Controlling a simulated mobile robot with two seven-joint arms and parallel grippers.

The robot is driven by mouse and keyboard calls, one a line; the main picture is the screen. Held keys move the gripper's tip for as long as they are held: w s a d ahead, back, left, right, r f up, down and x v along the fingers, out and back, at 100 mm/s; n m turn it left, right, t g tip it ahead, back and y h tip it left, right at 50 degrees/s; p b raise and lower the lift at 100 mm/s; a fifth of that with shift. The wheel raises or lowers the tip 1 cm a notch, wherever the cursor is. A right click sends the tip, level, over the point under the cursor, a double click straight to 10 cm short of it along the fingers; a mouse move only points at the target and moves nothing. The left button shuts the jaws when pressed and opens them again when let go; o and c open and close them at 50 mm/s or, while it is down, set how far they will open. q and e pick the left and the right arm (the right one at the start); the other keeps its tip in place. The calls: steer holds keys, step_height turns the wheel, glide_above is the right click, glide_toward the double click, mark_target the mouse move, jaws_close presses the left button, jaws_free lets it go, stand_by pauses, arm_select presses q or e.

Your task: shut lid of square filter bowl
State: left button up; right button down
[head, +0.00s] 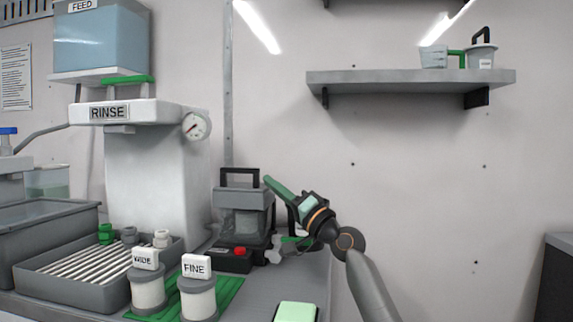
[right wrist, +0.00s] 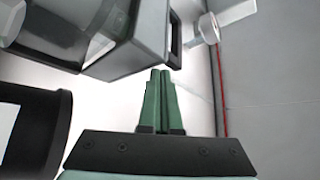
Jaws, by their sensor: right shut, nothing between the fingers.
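The square filter bowl (head: 245,223) stands on a black base beside the rinse unit in the head view. Its grey lid (head: 243,197), with a black handle on top, looks level on the bowl. I cannot tell whether it is fully seated. My right gripper (head: 268,181) is just right of the lid, with its green fingers shut and empty, pointing up and left. The shut fingers show in the right wrist view (right wrist: 160,76), with a grey box-like body (right wrist: 135,40) close above them, probably the bowl. My left gripper is not in view.
A red button (head: 239,251) sits on the base's front. Jars labelled WIDE (head: 149,290) and FINE (head: 198,298) stand at the front left, near a ribbed tray (head: 50,290). A wall shelf (head: 410,82) is at upper right. The area below it is open.

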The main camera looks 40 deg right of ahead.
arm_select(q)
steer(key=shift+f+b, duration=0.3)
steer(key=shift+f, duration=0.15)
arm_select(e)
steer(key=shift+s+a+f, duration=0.15)
steer(key=shift+a+f, duration=0.1)
steer(key=shift+f, duration=0.55)
steer(key=shift+a+f, duration=0.15)
steer(key=shift+f, duration=0.1)
step_height(320, 180, up, 6)
steer(key=p, duration=0.6)
steer(key=s+d+f+b, duration=0.1)
steer(key=f, duration=0.1)
steer(key=s+d+f+b, duration=0.1)
steer(key=s+d+f, duration=0.1)
steer(key=s+d+f+b, duration=0.1)
steer(key=s+f, duration=0.1)
steer(key=shift+s+d+f+b, duration=0.25)
steer(key=shift+d+f+b, duration=0.05)
steer(key=shift+b, duration=0.05)
steer(key=shift+s+d+f, duration=0.3)
steer(key=shift+s+d, duration=0.05)
steer(key=shift+s, duration=0.15)
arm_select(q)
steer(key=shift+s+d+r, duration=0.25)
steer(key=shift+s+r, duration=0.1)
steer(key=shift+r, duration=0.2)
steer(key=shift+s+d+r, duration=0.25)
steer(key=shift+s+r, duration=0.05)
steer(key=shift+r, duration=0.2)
